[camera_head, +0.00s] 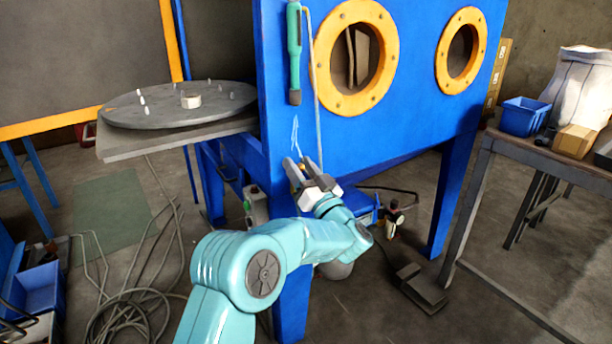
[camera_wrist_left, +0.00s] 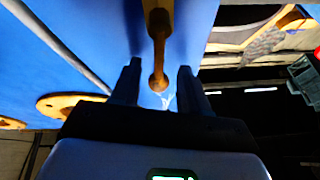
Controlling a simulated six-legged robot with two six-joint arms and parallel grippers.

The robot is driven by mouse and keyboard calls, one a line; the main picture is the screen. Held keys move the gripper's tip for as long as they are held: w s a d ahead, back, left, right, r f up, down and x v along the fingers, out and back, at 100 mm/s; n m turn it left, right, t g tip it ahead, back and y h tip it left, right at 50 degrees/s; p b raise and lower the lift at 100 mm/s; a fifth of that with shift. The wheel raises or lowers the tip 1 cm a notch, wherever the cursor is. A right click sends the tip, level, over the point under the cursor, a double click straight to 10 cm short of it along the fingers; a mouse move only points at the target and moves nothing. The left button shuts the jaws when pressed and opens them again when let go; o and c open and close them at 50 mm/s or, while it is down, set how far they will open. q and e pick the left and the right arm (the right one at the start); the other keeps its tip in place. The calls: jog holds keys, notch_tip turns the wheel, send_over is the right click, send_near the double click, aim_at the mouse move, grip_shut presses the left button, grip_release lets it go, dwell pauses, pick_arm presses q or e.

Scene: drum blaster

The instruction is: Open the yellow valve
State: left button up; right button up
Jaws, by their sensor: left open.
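The yellow valve (camera_wrist_left: 157,45) shows in the left wrist view as a yellow-brown handle with a rounded end, reaching down from the top edge. In the head view only a small yellow bit of it (camera_head: 294,173) shows by my fingers, at the front face of the blue cabinet (camera_head: 400,120). My left gripper (camera_head: 300,163) is open, and its two fingers (camera_wrist_left: 158,78) stand on either side of the handle's end, with a gap on both sides. The rest of the valve is hidden in the head view. My right gripper is not in view.
A round grey turntable (camera_head: 180,105) stands at the left. Hoses (camera_head: 130,310) lie on the floor. A workbench (camera_head: 530,165) with a blue bin (camera_head: 525,116) stands at the right.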

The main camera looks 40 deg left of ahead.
pick_arm(q)
jog(key=v, duration=1.6)
jog(key=shift+b, duration=0.45)
